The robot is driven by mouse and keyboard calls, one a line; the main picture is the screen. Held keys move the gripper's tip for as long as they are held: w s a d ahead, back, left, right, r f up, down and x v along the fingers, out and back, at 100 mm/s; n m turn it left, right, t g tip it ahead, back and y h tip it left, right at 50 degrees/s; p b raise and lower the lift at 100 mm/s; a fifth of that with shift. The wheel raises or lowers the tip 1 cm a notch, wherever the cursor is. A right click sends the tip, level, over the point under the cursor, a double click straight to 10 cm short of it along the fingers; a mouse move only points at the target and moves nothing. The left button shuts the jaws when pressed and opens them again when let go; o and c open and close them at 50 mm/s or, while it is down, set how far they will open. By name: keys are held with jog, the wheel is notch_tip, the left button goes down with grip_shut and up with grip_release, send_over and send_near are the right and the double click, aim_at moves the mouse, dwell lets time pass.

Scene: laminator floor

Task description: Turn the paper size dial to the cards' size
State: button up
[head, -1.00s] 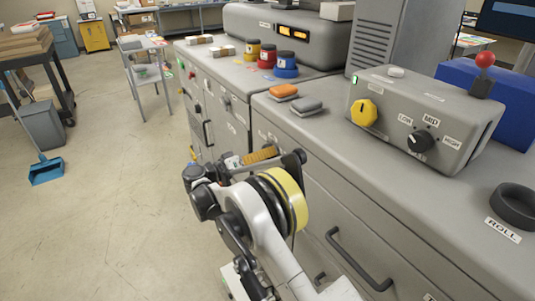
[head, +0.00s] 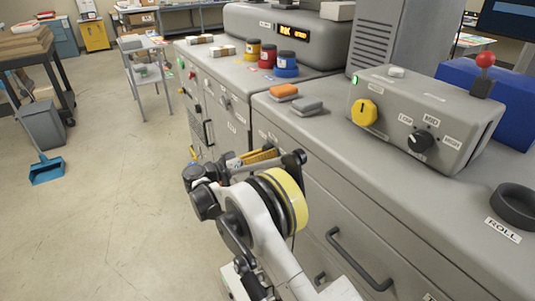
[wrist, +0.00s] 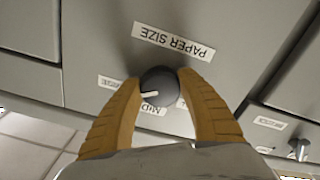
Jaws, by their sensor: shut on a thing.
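The paper size dial (wrist: 158,83) is a round black knob on the grey machine front, under an upside-down PAPER SIZE label (wrist: 174,40) in the wrist view. My gripper (wrist: 160,82) has its two orange fingers closed on the dial's sides. The dial's white pointer mark points left and slightly down in that view, between a partly covered left label (wrist: 109,82) and the MID label (wrist: 152,110). A right-hand label is mostly hidden by a finger. In the head view my gripper (head: 258,157) is at the cabinet front, and the arm hides the dial.
A control box (head: 425,122) with a yellow knob (head: 364,112) and a LOW-MID-HIGH knob (head: 420,140) stands on the counter. Ink jars (head: 286,64) and small stacks (head: 198,39) sit farther back. Another small knob (wrist: 299,148) is at the wrist view's lower right.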

jog(key=o, duration=1.2)
jog(key=shift+d, duration=0.15)
jog(key=v, duration=1.2)
